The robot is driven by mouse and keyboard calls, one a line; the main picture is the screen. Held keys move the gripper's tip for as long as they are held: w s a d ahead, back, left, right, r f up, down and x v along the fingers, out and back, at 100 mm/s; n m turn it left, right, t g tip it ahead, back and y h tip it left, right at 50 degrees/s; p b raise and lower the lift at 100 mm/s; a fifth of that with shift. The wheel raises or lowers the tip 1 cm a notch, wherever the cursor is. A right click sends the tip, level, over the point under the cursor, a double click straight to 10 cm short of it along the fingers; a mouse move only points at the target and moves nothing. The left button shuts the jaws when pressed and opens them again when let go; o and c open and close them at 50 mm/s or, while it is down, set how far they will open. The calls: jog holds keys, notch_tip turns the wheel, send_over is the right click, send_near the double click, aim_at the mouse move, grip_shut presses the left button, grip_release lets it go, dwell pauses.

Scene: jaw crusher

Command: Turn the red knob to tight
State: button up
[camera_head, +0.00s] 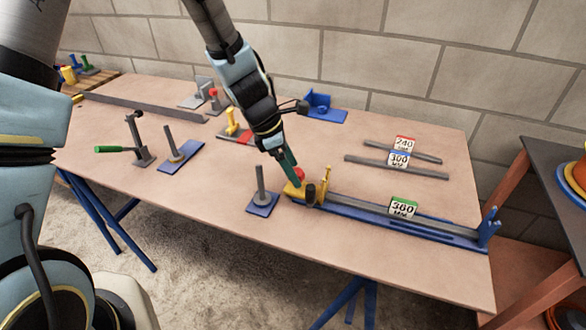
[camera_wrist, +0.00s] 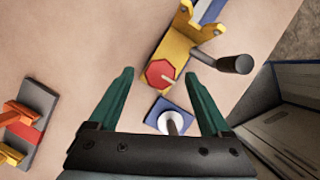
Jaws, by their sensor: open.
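The red knob (camera_wrist: 160,73) is six-sided with a pale pointer mark and sits on a yellow bracket (camera_wrist: 176,48). In the head view the red knob (camera_head: 299,174) is at the left end of the blue rail fixture (camera_head: 430,229), partly hidden by my gripper. My gripper (camera_head: 291,167) has green fingers and is just above and beside the knob. In the wrist view my gripper (camera_wrist: 158,76) is open, with the knob between the two fingertips and no visible contact. A black handle (camera_wrist: 236,64) sticks out from the yellow bracket to the right. I cannot read any tight marking.
A blue plate with an upright grey post (camera_head: 262,187) stands just left of the knob. Bars labelled 240 and 300 (camera_head: 397,166) lie behind the rail, which carries a 360 bar (camera_head: 402,208). A green-handled lever (camera_head: 130,149) stands further left. The table's front right is clear.

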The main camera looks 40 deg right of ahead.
jog(key=shift+s+d+f, duration=0.1)
jog(key=shift+d+f, duration=0.05)
jog(key=shift+f, duration=0.25)
jog(key=shift+c, duration=0.3)
grip_shut()
